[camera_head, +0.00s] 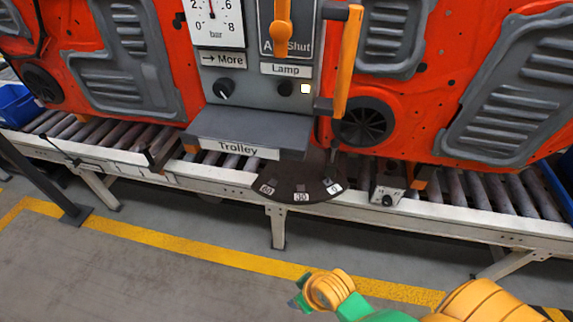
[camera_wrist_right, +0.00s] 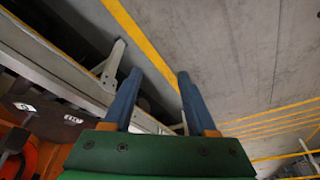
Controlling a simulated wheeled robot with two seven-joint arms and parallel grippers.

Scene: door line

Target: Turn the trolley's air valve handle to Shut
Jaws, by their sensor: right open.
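The trolley's grey panel (camera_head: 262,100) stands at the top middle of the head view. An orange valve handle (camera_head: 282,35) hangs upright on it, over a plate (camera_head: 305,47) reading "Shut" on the right; the left word is partly hidden and its top is cut off. My right gripper (camera_head: 301,292) is low in the head view, over the floor, well below and apart from the handle. In the right wrist view my right gripper (camera_wrist_right: 157,88) shows two blue fingers apart with nothing between them. The handle is not clear in that view. My left gripper is not in view.
A pressure gauge (camera_head: 215,18), a black knob (camera_head: 225,88) and a lit lamp button (camera_head: 305,88) surround the handle. A "Trolley" shelf (camera_head: 240,128) juts out below. Open floor lies before the roller conveyor (camera_head: 455,212).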

